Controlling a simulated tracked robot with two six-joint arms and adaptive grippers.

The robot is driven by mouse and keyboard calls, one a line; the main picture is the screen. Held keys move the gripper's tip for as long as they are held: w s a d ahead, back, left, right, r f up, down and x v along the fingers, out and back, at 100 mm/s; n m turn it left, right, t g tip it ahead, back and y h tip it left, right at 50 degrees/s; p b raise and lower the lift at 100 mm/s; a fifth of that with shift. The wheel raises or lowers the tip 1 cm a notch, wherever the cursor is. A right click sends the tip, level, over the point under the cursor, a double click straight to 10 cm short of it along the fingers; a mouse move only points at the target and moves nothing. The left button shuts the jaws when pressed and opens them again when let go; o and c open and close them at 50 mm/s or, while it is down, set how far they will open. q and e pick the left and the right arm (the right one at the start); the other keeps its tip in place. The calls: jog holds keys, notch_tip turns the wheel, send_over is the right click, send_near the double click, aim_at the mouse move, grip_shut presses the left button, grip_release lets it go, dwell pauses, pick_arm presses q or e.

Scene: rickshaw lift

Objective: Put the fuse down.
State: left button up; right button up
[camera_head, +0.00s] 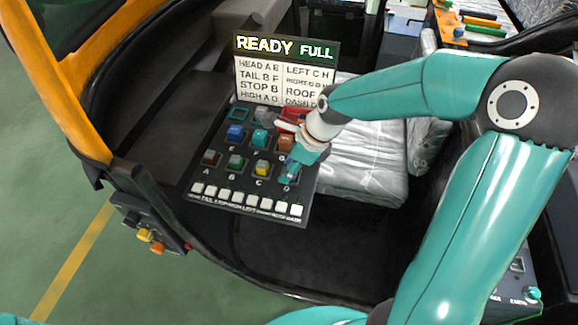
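The black fuse panel (222,187) slopes up inside the vehicle, with rows of coloured fuses in lettered slots. In its front row stand a brown fuse (210,157) at A, a green one (236,161) at B and a yellow one (262,168) at C. A blue one (235,132) stands behind. My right gripper (292,171) reaches down over the panel's right side at slot D. Its fingertips are small and partly hidden by its wrist, so I cannot tell whether a fuse is between them. My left gripper is not in view.
A sign (287,48) reading READY FULL stands behind the panel, above a letter chart (258,80). A row of white labelled switches (245,199) lines the front edge. A plastic-covered seat (365,165) is to the right. An orange frame post (60,85) stands left.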

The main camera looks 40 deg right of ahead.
jog(key=shift+r, duration=0.1)
jog(key=v, duration=1.2)
dwell(0.4)
